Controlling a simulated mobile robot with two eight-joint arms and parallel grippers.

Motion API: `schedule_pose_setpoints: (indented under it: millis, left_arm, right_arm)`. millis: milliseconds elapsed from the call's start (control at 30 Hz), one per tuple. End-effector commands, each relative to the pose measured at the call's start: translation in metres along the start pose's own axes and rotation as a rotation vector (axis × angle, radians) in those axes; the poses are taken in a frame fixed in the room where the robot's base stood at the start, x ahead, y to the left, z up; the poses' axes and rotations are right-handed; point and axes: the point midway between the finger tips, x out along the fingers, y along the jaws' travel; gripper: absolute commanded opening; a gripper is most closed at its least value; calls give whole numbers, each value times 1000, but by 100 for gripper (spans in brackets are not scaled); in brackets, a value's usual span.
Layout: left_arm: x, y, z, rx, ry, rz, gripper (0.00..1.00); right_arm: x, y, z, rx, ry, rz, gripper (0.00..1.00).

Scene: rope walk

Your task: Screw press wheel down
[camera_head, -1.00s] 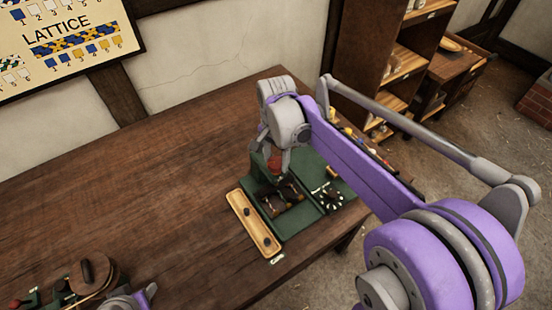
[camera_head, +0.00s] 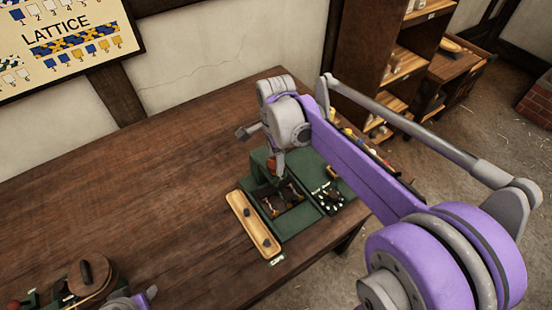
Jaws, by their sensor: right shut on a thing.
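A green press (camera_head: 259,160) stands at the back of a green tray-like base (camera_head: 296,222) on the wooden table. A small red part (camera_head: 272,164), likely the press wheel, shows beside the finger of my right gripper (camera_head: 276,160). That gripper reaches down over the press from the right and is shut on the wheel, with its grip partly hidden by the wrist. Dark pieces lie in the base's compartment under the press. Of my left arm only a grey and purple part shows at the bottom edge; its fingers are not visible.
A round brown spool (camera_head: 89,272) stands at the lower left. A dark wheel-like piece (camera_head: 328,197) sits on the base's right part. The table's middle left is clear.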

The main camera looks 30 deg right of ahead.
Motion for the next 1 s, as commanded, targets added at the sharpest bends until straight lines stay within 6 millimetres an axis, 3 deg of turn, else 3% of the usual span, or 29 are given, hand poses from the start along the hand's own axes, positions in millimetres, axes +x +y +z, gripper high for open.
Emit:
schedule_pose_setpoints:
  millis: [400, 433, 567, 867, 1000]
  left_arm:
    - [0, 0, 0, 0, 0, 0, 50]
    - [0, 0, 0, 0, 0, 0, 50]
    - [0, 0, 0, 0, 0, 0, 50]
    - [0, 0, 0, 0, 0, 0, 50]
    - [-1, 0, -1, 0, 1, 0, 50]
  right_arm:
    - [0, 0, 0, 8, 0, -1, 6]
    - [0, 0, 0, 8, 0, -1, 67]
    - [0, 0, 0, 8, 0, 0, 90]
    - [-1, 0, 0, 7, 0, 0, 91]
    - [-13, 0, 0, 7, 0, 0, 91]
